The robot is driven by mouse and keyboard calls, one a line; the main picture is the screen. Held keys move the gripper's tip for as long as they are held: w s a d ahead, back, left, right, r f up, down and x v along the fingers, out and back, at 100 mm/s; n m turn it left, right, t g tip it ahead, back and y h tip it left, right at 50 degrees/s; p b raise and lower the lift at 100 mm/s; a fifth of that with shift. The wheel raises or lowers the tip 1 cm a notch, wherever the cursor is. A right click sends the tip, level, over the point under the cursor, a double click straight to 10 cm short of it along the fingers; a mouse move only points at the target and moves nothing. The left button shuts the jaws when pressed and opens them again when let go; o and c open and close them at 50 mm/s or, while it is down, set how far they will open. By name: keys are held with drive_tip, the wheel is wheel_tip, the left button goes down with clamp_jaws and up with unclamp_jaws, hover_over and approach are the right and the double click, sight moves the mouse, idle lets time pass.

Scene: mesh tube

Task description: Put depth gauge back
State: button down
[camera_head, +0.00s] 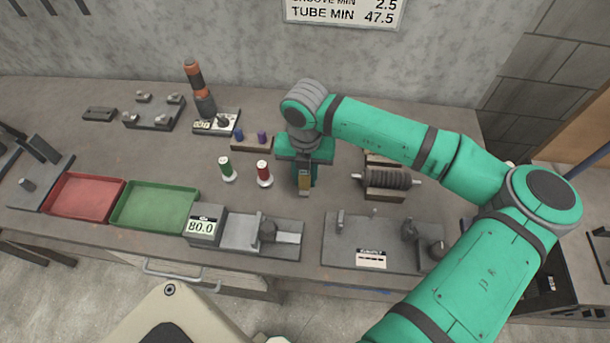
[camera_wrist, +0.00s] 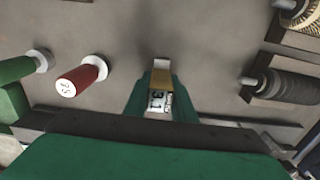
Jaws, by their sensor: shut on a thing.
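My gripper (camera_head: 304,183) points down over the middle of the bench in the head view. It is shut on the depth gauge (camera_head: 304,184), a small brass-coloured piece with a pale display. In the wrist view the depth gauge (camera_wrist: 161,83) sits between the green fingers (camera_wrist: 160,95), with dark digits on its display and a grey tip beyond the brass part. The fingers hide its sides. I cannot tell whether its lower end touches the bench.
Red spool (camera_head: 264,173) and green spool (camera_head: 227,168) stand left of my gripper. A ribbed roller on a block (camera_head: 385,196) is to the right. The 80.0 display device (camera_head: 207,226) and a grey plate fixture (camera_head: 345,250) lie nearer. Red tray (camera_head: 85,213) and green tray (camera_head: 187,208) are left.

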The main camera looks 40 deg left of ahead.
drive_tip(key=shift+f, duration=0.15)
drive_tip(key=c, duration=1.5)
unclamp_jaws()
wheel_tip(320, 180, up, 12)
drive_tip(key=shift+w+d+r, duration=0.1)
drive_tip(key=shift+r, duration=0.1)
